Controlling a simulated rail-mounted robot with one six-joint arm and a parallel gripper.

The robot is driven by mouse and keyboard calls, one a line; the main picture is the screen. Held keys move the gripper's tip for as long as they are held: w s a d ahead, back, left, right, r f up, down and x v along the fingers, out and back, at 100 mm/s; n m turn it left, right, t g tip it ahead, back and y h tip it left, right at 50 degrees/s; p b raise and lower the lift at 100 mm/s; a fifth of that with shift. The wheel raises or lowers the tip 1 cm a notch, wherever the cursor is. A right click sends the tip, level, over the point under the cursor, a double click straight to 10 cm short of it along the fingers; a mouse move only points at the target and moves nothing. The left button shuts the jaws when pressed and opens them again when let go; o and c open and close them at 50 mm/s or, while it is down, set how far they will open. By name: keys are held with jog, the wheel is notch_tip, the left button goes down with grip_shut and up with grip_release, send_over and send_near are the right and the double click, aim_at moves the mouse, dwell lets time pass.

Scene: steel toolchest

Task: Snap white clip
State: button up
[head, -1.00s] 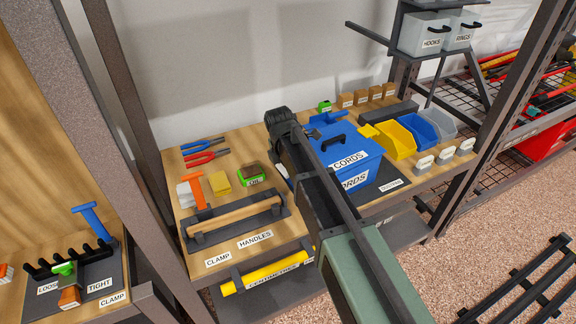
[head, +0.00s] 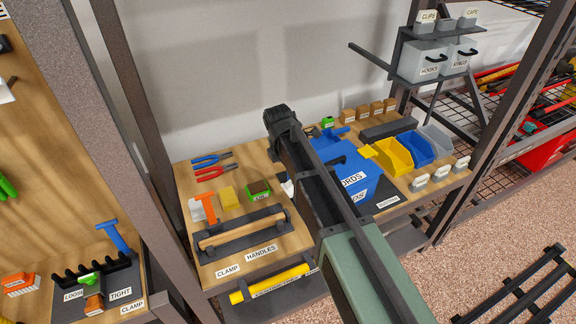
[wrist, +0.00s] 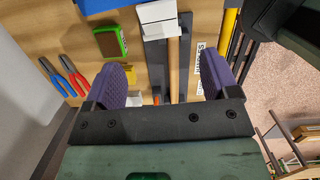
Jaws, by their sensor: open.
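Another white block (head: 197,210) sits beside an orange-handled clamp (head: 209,207); which white piece is the clip is unclear.
The blue cords box (head: 342,165) stands close to the white piece. A dark tray with a wooden bar (head: 242,229) lies in front. Pliers (head: 211,174), a yellow block (head: 228,196) and the green-topped block (head: 259,189) lie left. Yellow and blue bins (head: 393,155) stand right.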

jog(key=f+b, duration=0.2)
jog(key=f+h+b, duration=0.1)
jog(key=f+b, duration=0.1)
jog(key=f+h+b, duration=0.1)
jog(key=f+b, duration=0.1)
jog(key=shift+s+a+f+t+b, duration=0.1)
jog(key=shift+s+a+t+b, duration=0.15)
jog(key=shift+s+t+b, duration=0.1)
jog(key=t+h+b, duration=0.8)
jog(key=h+b, duration=0.4)
jog(key=b, duration=1)
send_near(287, 189)
jog(key=shift+s+a+f+g, duration=0.2)
jog(key=shift+a+g, duration=0.05)
jog(key=shift+a, duration=0.2)
jog(key=shift+r+p, duration=0.25)
jog(key=shift+p, duration=0.1)
jog(key=shift+w+d, duration=0.1)
jog(key=shift+d, duration=0.1)
jog(key=x, duration=1)
jog(key=shift+w+d, duration=0.15)
jog(key=shift+d, duration=0.05)
jog(key=shift+c, duration=0.2)
